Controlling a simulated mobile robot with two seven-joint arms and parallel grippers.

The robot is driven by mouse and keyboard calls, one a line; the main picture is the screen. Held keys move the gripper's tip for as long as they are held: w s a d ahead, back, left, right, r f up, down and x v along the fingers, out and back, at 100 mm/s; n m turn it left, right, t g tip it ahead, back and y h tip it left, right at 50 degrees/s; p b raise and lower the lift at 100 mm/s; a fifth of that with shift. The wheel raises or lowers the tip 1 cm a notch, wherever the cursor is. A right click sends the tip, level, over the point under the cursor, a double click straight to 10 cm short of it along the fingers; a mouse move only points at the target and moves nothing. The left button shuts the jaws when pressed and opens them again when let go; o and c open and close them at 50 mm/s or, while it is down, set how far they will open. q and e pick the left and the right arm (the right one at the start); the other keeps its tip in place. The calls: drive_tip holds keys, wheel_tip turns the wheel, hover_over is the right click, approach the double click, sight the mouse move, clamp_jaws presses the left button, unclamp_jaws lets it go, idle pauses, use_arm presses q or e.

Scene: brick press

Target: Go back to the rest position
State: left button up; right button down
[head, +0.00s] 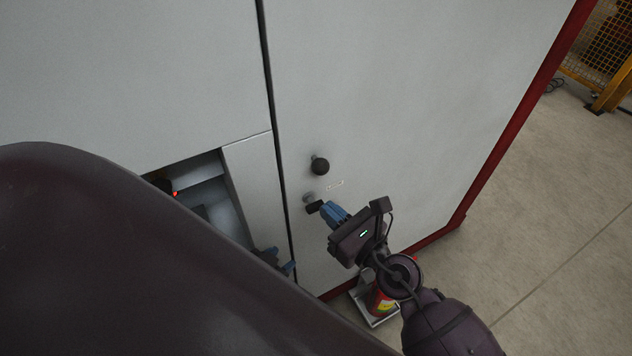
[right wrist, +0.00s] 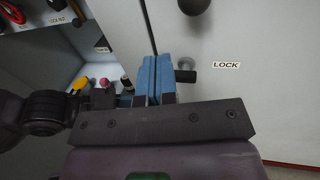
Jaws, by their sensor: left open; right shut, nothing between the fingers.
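My right gripper (head: 333,212) is shut and empty, in front of the white cabinet door (head: 400,90). Its blue fingertips are close to a small black lock handle (head: 314,206) below a round black knob (head: 320,165). In the right wrist view the shut blue fingers (right wrist: 158,78) stand just left of the lock handle (right wrist: 186,75), beside a LOCK label (right wrist: 226,65). I cannot tell whether they touch it. My left gripper (head: 278,262) is open, low at the edge of the cabinet recess, and mostly hidden behind my own dark arm link.
The open recess (head: 230,205) lies left of the door seam. The right wrist view shows a yellow item (right wrist: 80,84) and a pink knob (right wrist: 103,83) there. A red object (head: 378,302) stands low behind my right arm. Floor (head: 560,200) is clear to the right, before a yellow fence (head: 600,50).

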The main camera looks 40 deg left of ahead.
drive_tip(key=shift+v, duration=1.05)
